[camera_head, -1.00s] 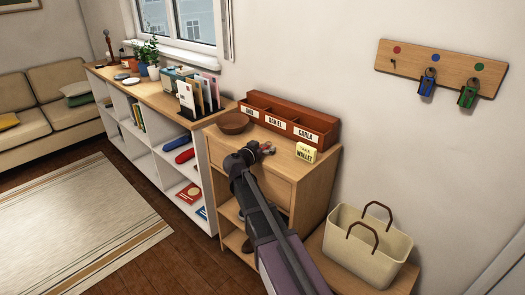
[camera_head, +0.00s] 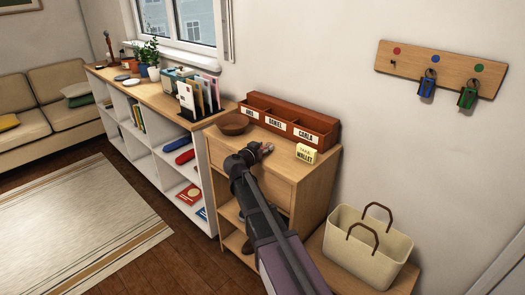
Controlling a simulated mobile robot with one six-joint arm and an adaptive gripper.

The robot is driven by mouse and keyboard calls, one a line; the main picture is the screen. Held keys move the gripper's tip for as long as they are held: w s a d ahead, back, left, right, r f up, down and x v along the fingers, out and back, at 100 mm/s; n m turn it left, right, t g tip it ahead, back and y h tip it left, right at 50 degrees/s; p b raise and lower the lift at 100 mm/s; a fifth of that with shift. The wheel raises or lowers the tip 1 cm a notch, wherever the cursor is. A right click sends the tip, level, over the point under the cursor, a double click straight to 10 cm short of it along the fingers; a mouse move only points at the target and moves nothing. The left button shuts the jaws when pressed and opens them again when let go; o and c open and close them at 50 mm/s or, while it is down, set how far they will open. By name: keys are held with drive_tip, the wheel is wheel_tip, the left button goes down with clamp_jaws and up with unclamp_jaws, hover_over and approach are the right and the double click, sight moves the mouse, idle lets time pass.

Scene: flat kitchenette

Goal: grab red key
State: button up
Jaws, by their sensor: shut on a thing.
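My gripper (camera_head: 262,150) is over the top of the small wooden cabinet, in front of the red-brown sorter box. It is shut on a small reddish thing at its fingertips, which I take to be the red key (camera_head: 269,147). The gripper covers most of it, so its shape is not clear. On the wooden key rack (camera_head: 441,68) on the wall, the hook under the red dot holds no key. A blue key (camera_head: 427,87) and a green key (camera_head: 467,97) hang under the other dots.
The sorter box (camera_head: 290,120) has name labels. A brown bowl (camera_head: 233,124) and a yellow note (camera_head: 306,153) are on the cabinet (camera_head: 283,170). A cream basket (camera_head: 366,246) stands at lower right. A white shelf (camera_head: 150,150) extends left.

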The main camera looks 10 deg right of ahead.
sight(264, 146)
drive_tip(key=shift+r, duration=0.1)
wheel_tip(264, 146, up, 3)
drive_tip(key=p, duration=0.3)
drive_tip(key=shift+r+p, duration=0.2)
drive_tip(key=shift+p, duration=0.1)
drive_tip(key=s+a, duration=0.2)
drive_tip(key=s, duration=0.5)
drive_tip(key=s+a+r+p, duration=0.1)
drive_tip(key=s+a, duration=0.2)
drive_tip(key=s, duration=0.5)
drive_tip(key=shift+a+r, duration=0.2)
